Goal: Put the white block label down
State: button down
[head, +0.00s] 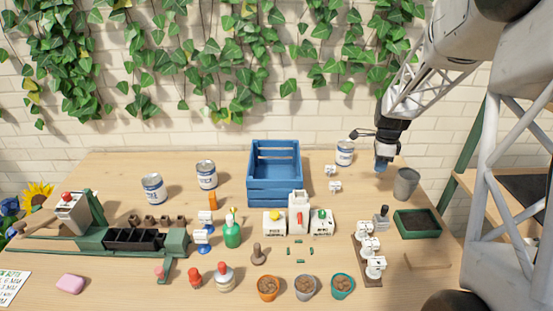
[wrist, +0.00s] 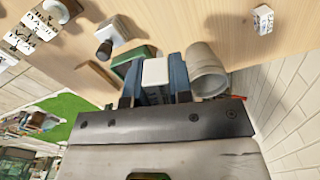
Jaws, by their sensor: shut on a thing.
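My gripper (head: 383,166) is above the right back part of the table, left of the grey cup (head: 405,183). In the wrist view my gripper (wrist: 155,80) has its blue fingers shut on a white block label (wrist: 155,71). Two other small white blocks, one at the back (head: 330,170) and one nearer (head: 335,187), stand right of the blue crate. More white blocks (head: 368,245) sit on a brown rack at the right.
The grey cup (wrist: 207,72) is close beside my fingers. A green tray of dark soil (head: 418,223) lies in front of it.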

jog(key=shift+r, duration=0.7)
jog(key=w+a+n, duration=0.5)
jog(key=a, duration=0.3)
jog(key=w+a+n, duration=0.5)
jog(key=a+n, duration=0.1)
jog(key=a, duration=0.3)
jog(key=n, duration=0.9)
send_over(274, 171)
jog(key=s, duration=0.5)
jog(key=shift+n, duration=0.3)
jog(key=f, duration=0.5)
jog(key=shift+s+f, duration=0.2)
jog(key=shift+f, duration=3.1)
jog(key=shift+f, duration=0.1)
jog(key=shift+f, duration=1.8)
